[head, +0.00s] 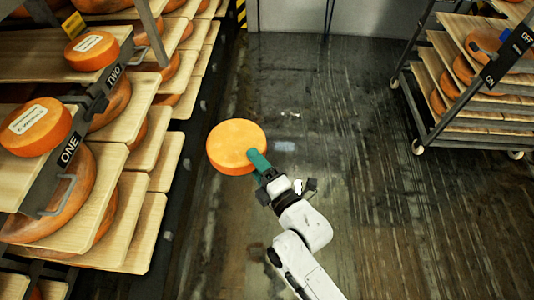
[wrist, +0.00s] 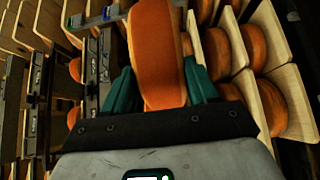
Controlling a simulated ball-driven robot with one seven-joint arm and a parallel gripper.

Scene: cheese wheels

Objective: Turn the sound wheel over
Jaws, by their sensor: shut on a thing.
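An orange cheese wheel (head: 236,144) is held out over the open floor in the head view, its pale, unlabelled flat face turned up toward the camera. My gripper (head: 258,161), with teal fingers, is shut on this wheel at its lower right edge. In the wrist view the held wheel (wrist: 156,50) stands edge-on between the two teal fingers of my gripper (wrist: 160,90). Two small wheels with white labels lie on the left rack: one by the sign TWO (head: 91,51) and one by the sign ONE (head: 36,126). The label text is too small to read.
The left rack (head: 150,170) has wooden boards with several large wheels and grey handles at its edge. A wheeled rack (head: 440,130) with more wheels and an ON/OFF sign (head: 508,57) stands at the upper right. The dark floor (head: 350,140) between them is clear.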

